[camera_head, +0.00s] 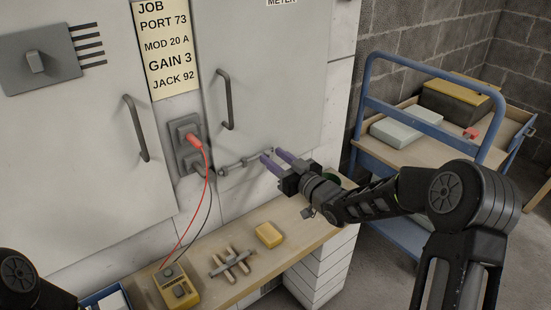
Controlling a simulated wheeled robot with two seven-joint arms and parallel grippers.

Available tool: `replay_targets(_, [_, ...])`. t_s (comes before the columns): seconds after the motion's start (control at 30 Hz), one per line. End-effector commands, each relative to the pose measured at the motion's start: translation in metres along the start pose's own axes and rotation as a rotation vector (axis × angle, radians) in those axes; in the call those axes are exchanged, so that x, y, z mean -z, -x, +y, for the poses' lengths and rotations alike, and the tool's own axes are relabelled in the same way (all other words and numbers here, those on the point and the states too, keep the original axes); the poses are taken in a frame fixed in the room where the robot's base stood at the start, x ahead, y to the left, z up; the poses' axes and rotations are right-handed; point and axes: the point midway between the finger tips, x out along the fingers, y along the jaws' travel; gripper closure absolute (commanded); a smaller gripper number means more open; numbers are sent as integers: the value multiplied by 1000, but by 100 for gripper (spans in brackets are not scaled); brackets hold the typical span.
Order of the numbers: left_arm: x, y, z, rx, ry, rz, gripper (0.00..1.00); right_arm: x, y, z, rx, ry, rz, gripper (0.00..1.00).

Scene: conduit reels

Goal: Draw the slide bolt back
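The slide bolt (240,163) is a grey metal rod in small brackets, low on the right-hand cabinet door. My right gripper (272,155) reaches in from the right with its two purple-tipped fingers at the bolt's right end. A gap shows between the fingers, so it looks open. The bolt's end lies at or just behind the fingertips; I cannot tell if they touch it. Part of my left arm shows at the lower left corner, but its gripper is out of view.
A red plug (195,141) sits in a grey socket left of the bolt, its leads hanging to a yellow meter (177,288) on the wooden shelf (225,285). A yellow block (269,235) and several pegs lie there. A blue cart (400,160) stands at the right.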

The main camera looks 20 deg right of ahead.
Motion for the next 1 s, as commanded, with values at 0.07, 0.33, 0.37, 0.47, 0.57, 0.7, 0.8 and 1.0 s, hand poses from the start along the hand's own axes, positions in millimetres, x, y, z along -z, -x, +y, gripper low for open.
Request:
replay_targets(0.07, [0,0,0,0,0,0,64,0,4,0,-1,1,0,62])
replay_targets(0.33, [0,1,0,0,0,0,64,0,42,2,-3,1,-2,62])
replay_targets(0.37, [0,2,1,0,0,0,64,1,47,2,-3,1,-1,62])
replay_targets(0.47, [0,2,1,0,0,0,64,0,62,2,-4,0,-1,62])
replay_targets(0.57, [0,2,1,0,0,0,64,0,73,2,-3,1,0,62])
replay_targets(0.7, [0,2,1,0,0,0,64,0,78,2,-3,0,-1,62])
replay_targets(0.8, [0,2,1,0,0,0,64,0,78,1,-2,0,0,62])
replay_targets(1.0, [0,2,1,0,0,0,64,0,78,1,-2,0,0,62])
